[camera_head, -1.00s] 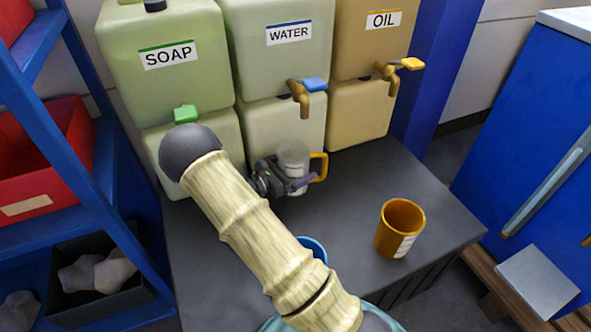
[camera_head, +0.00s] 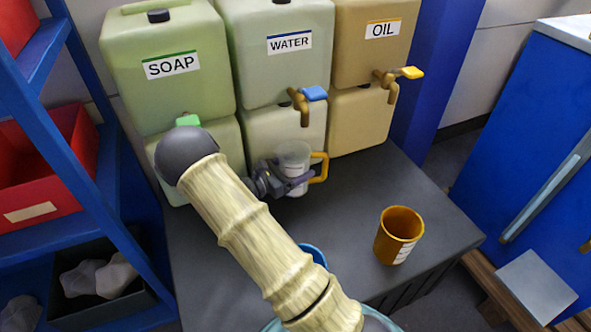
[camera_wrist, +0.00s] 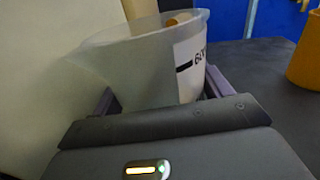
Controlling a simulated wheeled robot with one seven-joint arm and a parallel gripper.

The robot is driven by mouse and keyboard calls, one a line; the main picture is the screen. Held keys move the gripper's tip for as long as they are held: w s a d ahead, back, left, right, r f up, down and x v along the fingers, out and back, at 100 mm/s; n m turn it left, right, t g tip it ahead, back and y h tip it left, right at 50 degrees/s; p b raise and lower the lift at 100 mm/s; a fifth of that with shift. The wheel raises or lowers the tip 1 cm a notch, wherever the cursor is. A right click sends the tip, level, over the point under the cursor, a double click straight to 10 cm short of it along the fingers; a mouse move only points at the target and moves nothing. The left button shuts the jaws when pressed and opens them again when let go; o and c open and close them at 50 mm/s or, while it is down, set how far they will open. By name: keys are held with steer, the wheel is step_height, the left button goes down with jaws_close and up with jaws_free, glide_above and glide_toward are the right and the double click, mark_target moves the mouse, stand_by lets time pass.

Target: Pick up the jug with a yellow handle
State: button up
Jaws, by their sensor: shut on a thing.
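The clear jug with a yellow handle (camera_head: 293,160) stands in front of the water container, its yellow handle (camera_head: 320,168) toward the right. My gripper (camera_head: 290,183) reaches it from the left and is shut around its body, on the side away from the handle. In the wrist view the jug (camera_wrist: 150,68) fills the space between my two fingers, with its spout toward the left and a printed scale on its right side. I cannot tell whether the jug's base touches the table.
An orange cup (camera_head: 398,236) stands on the dark table (camera_head: 350,205) at right. A blue rim (camera_head: 314,253) shows behind my arm. The water tap (camera_head: 303,105) with a blue lever and the oil tap (camera_head: 390,85) hang behind. A blue shelf (camera_head: 80,120) stands at left.

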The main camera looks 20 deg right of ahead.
steer(key=s+a+p, duration=0.1)
steer(key=a+p, duration=0.1)
steer(key=a, duration=0.7)
steer(key=s+a+p, duration=0.2)
steer(key=a, duration=0.6)
steer(key=shift+s+a+r, duration=0.25)
steer(key=shift+a+r, duration=0.1)
steer(key=shift+r, duration=0.1)
steer(key=shift+d+r, duration=0.1)
steer(key=s+d+r+n+t+y+p, duration=0.1)
steer(key=d+r+n+t+y+p, duration=0.2)
steer(key=r+n+t+y+p, duration=0.4)
steer(key=s+d+r+n+t+y+p, duration=0.1)
steer(key=r+n+t+y+p, duration=0.6)
steer(key=p, duration=1.8)
steer(key=d+r+n+y, duration=0.1)
steer(key=y, duration=0.2)
steer(key=shift+s+d+r+n+t+y, duration=0.2)
steer(key=shift+s+d+n+t+y, duration=0.1)
steer(key=shift+d, duration=0.1)
